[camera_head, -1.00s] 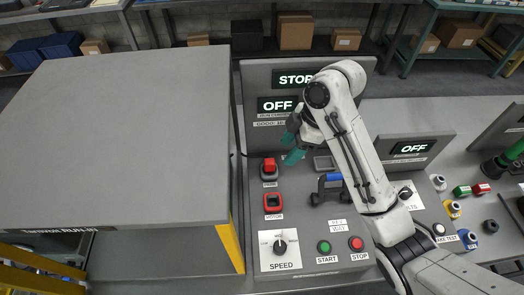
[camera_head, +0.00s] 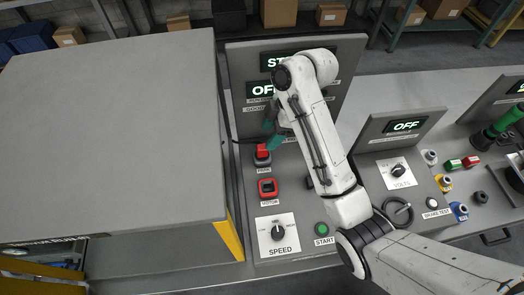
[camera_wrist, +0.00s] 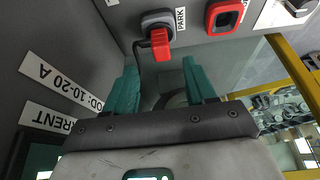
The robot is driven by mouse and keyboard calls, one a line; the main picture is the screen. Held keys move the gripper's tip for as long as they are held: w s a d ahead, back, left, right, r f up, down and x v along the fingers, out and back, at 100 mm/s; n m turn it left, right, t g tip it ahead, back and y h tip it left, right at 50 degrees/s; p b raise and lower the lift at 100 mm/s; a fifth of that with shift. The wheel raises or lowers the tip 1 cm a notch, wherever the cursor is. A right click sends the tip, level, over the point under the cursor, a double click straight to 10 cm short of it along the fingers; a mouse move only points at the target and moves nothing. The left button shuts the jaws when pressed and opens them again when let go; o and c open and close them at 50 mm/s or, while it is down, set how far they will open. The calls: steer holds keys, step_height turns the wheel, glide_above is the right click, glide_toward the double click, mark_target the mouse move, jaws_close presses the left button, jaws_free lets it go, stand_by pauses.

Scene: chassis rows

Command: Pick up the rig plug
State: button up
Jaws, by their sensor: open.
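The rig plug (camera_head: 263,153) is red and sits in the grey socket labelled PARK on the console. In the wrist view the plug (camera_wrist: 161,43) is ahead of the fingers, with a dark cable curving away from it. My gripper (camera_head: 271,134) has teal fingers and is above and just behind the plug in the head view. In the wrist view the fingers (camera_wrist: 161,84) are spread apart with nothing between them, and the plug lies beyond their tips. The red-rimmed MOTOR socket (camera_head: 268,188) is beside PARK and looks empty.
A large grey box (camera_head: 110,140) stands close to the left of the console. The upright panel with lit displays (camera_head: 262,91) rises behind the plug. The SPEED knob (camera_head: 278,231) and green START button (camera_head: 321,228) are at the front. My arm covers the console's right part.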

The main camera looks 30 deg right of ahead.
mark_target(262, 147)
steer(key=shift+b+x, duration=0.75)
steer(key=shift+x, duration=0.65)
steer(key=shift+b+x, duration=0.35)
steer(key=shift+x, duration=1.8)
steer(key=shift+s, duration=0.1)
steer(key=c, duration=0.8)
steer(key=shift+r, duration=0.15)
